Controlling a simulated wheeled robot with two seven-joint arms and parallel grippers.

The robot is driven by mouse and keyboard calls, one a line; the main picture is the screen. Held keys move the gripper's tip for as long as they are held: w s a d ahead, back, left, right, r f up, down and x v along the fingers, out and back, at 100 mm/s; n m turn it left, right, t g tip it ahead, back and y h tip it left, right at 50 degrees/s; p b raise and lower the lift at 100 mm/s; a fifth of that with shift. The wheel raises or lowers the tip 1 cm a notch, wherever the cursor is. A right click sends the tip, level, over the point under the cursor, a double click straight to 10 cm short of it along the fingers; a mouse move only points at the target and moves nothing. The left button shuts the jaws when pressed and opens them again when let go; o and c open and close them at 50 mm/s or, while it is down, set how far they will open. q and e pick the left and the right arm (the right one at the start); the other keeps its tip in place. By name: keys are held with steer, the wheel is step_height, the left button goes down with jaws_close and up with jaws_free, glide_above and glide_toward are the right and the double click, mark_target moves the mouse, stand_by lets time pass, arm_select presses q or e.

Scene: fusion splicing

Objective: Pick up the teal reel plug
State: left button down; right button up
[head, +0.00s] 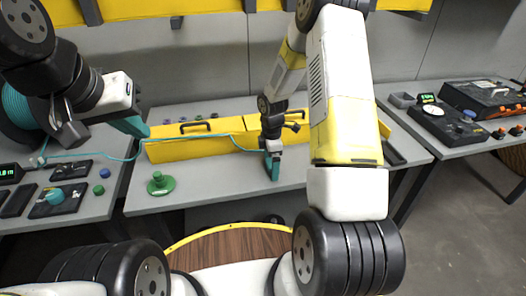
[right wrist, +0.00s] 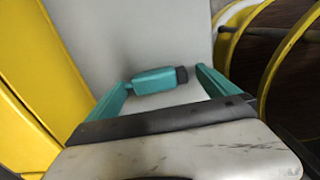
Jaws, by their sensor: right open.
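The teal reel plug (right wrist: 153,81) shows in the right wrist view as a small teal block with a dark end on the grey table top. It appears between the two teal fingertips of my open right gripper (right wrist: 164,75), its dark end toward the right finger. I cannot tell how far below the fingertips it is. In the head view my right gripper (head: 272,167) points down over the middle table, and the plug is not distinguishable there. My left gripper (head: 132,125) hangs at the left, above the table edge; its opening is unclear.
A teal cable (head: 110,158) runs from the reel (head: 18,106) past yellow housings (head: 180,150) toward my right gripper. A green knobbed piece (head: 160,184) stands on the middle table (head: 215,185). Devices crowd both side tables, including a black case (head: 485,98) at right.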

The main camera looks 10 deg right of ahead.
steer(key=c, duration=1.6)
steer(key=shift+o, duration=0.2)
steer(key=shift+r, duration=0.1)
